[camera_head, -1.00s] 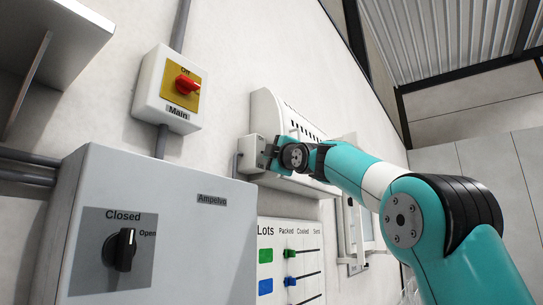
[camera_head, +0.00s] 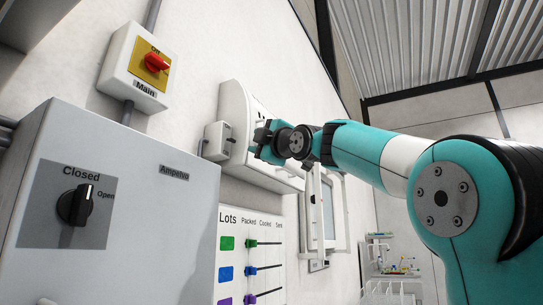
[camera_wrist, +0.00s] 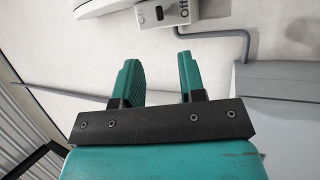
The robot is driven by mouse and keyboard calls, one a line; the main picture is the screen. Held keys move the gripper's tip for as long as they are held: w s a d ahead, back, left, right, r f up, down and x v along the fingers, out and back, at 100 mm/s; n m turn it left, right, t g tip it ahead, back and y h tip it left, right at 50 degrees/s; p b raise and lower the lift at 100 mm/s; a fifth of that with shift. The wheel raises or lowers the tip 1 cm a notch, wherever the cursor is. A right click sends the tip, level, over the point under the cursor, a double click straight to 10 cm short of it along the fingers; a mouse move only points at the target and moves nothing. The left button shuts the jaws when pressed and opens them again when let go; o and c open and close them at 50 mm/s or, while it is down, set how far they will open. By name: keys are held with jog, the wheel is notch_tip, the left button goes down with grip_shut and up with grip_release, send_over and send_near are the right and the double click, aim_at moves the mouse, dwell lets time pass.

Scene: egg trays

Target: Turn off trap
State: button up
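The white trap unit (camera_head: 232,103) is mounted on the wall in the head view. A small white switch box (camera_head: 215,143) sits at its left end. In the wrist view the box (camera_wrist: 158,24) is at the top edge, with a dark switch and a label reading "Off". The white casing (camera_wrist: 95,6) beside it is cut off by the frame. My gripper (camera_head: 262,139) is just right of the switch box in the head view, in front of the trap. The wrist view shows its two teal fingers (camera_wrist: 160,70) apart with nothing between them, short of the box.
A grey cabinet (camera_head: 120,200) with a black knob (camera_head: 75,205) stands at left. A red main switch (camera_head: 156,62) is above it. A lots board (camera_head: 232,292) with coloured sliders hangs below the trap, and a framed panel (camera_head: 328,215) is to its right.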

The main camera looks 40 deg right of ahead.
jog(key=b+v, duration=0.1)
jog(key=v, duration=0.4)
jog(key=shift+s, duration=0.2)
dwell(0.4)
